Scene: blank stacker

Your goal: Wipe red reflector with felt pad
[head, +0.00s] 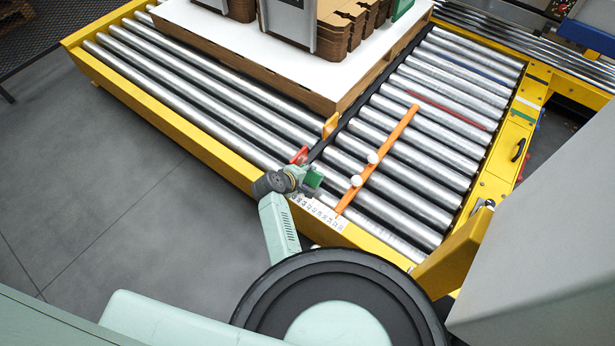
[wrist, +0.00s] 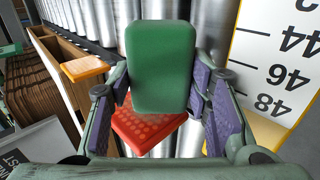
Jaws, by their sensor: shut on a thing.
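In the wrist view the reflector (wrist: 146,131) shows a dotted red face, partly covered by the green felt pad (wrist: 162,66). My gripper (wrist: 164,110) is shut on the felt pad, with a purple-lined finger on each side of it. In the head view the pad (head: 314,179) shows at the end of my gripper (head: 300,181). The pad is in front of the reflector in the wrist view; I cannot tell whether they touch.
A white scale with black numbers (head: 318,212) lies along the yellow rail beside my gripper. An orange bar (head: 395,137) with white knobs crosses the rollers. An orange block (head: 330,125) sits at the corner of a pallet (head: 230,50) carrying cardboard stacks. Grey floor lies open at left.

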